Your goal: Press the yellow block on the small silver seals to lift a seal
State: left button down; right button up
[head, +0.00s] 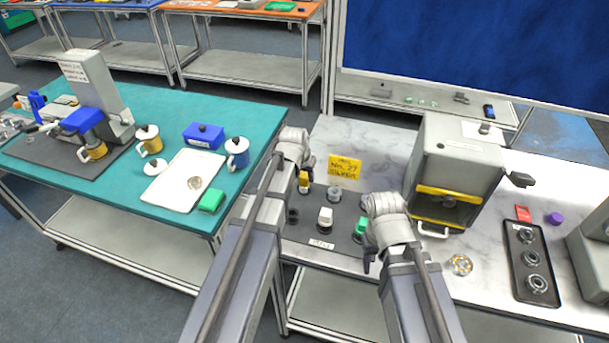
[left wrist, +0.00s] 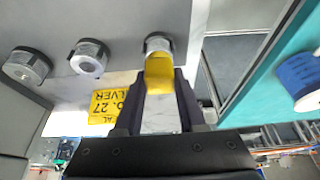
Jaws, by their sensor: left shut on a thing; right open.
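The yellow block (left wrist: 158,76) is between the fingers of my left gripper (left wrist: 165,88), which is shut on it. In the left wrist view its far end meets or overlaps a small silver seal (left wrist: 158,43); I cannot tell if they touch. Two more round pieces, a silver-ringed one (left wrist: 89,58) and a darker one (left wrist: 26,65), stand to the left. In the head view the yellow block (head: 304,180) is upright below my left gripper (head: 303,170), near a silver piece (head: 334,193). My right gripper (head: 371,258) is open beside a green block (head: 361,226).
A yellow sign (head: 345,167) lies behind. A grey machine (head: 455,165) stands at the right, with a black tray (head: 520,235) of rings beyond. A teal table (head: 130,190) is at the left.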

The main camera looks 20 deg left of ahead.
pick_arm(q)
jog(key=shift+r+p, duration=3.45)
jog(key=shift+r, duration=0.05)
jog(key=shift+w+d, duration=0.1)
